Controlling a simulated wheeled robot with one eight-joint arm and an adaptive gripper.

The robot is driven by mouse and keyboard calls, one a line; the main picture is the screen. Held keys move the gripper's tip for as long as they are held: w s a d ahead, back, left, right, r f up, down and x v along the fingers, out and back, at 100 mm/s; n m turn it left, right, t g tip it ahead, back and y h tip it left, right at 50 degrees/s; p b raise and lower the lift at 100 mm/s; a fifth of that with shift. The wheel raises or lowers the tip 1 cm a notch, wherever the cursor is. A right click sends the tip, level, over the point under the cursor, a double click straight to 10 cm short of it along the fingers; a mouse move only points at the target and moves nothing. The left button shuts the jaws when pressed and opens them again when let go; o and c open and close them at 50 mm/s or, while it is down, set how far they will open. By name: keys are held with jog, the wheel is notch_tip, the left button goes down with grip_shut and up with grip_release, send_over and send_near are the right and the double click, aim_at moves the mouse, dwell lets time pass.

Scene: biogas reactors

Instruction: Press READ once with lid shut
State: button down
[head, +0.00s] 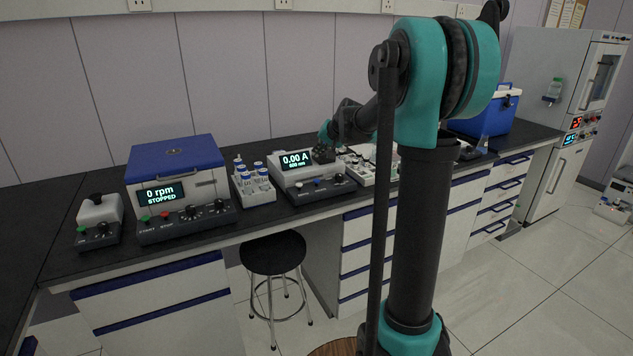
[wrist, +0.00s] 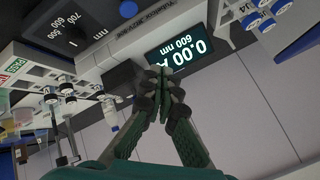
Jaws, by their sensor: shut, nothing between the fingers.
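The photometer (head: 283,174) stands on the bench and its display (head: 296,160) reads 0.00 A, 600 nm. The display also shows upside down in the wrist view (wrist: 180,55). Its sloped front panel carries a blue button (head: 317,183), also in the wrist view (wrist: 128,9), and dark knobs. I cannot read which button is READ. My gripper (wrist: 160,74) is shut and empty, its fingertips in front of the display's edge in the wrist view. In the head view it is beside the display, at the photometer's right.
A centrifuge (head: 178,185) with a blue lid, reading 0 rpm STOPPED, stands at left. A rack of blue-capped bottles (head: 255,187) stands between it and the photometer. Another rack (head: 366,167) is close on the right. A stool (head: 273,253) stands before the bench.

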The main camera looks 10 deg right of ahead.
aim_at(318, 181)
jog(key=shift+f, duration=3.95)
jog(key=shift+f, duration=0.1)
jog(key=shift+f, duration=0.3)
jog(key=shift+f, duration=0.9)
jog(key=shift+r, duration=1.35)
jog(key=shift+r, duration=0.1)
jog(key=shift+r, duration=2.4)
